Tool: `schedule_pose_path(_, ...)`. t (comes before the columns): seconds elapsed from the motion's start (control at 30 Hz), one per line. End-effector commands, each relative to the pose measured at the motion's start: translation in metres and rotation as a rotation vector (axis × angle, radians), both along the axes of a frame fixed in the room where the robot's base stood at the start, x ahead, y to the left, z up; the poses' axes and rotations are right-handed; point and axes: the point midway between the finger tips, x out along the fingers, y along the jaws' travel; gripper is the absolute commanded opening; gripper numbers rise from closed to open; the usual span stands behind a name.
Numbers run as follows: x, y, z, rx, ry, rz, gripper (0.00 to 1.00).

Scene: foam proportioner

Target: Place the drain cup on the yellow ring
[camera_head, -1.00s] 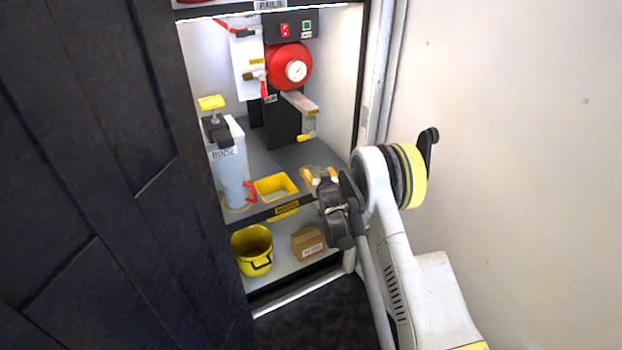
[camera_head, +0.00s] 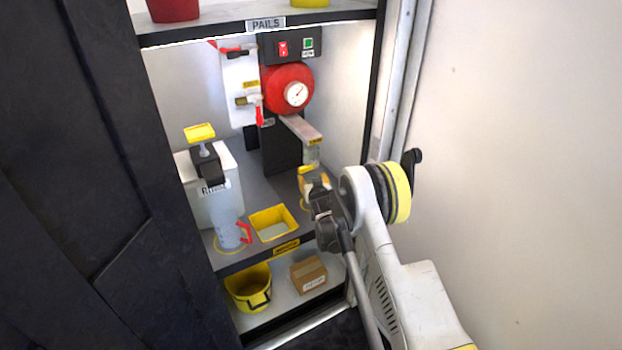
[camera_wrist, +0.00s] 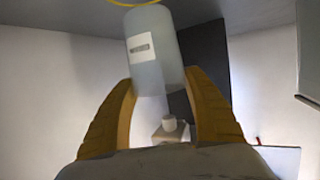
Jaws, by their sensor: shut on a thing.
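The drain cup (camera_wrist: 152,58) is a pale translucent cylinder with a white label. In the wrist view it stands between the two yellow-brown fingers of my gripper (camera_wrist: 160,80), which is shut on it. A thin yellow ring (camera_wrist: 112,2) shows at the top edge of that view, close to the cup's far end. Whether the cup touches the ring or the counter cannot be told. In the head view my gripper (camera_head: 313,181) is over the right part of the counter, below the spout, and the cup is hard to make out.
The grey counter (camera_head: 262,188) carries a yellow tray (camera_head: 272,222) and a clear pitcher with a red handle (camera_head: 228,230). A metal spout (camera_head: 300,128) overhangs near my gripper. A yellow bucket (camera_head: 250,288) and a carton (camera_head: 308,274) sit on the shelf below.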

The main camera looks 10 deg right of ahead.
Motion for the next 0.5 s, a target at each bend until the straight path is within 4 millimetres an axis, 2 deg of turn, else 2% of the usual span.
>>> schedule_pose_path(0.2, -0.006, 0.003, -0.032, 0.001, 0.0, 0.0, 0.28)
schedule_pose_path(0.5, -0.007, 0.003, -0.034, 0.001, 0.0, 0.0, 0.28)
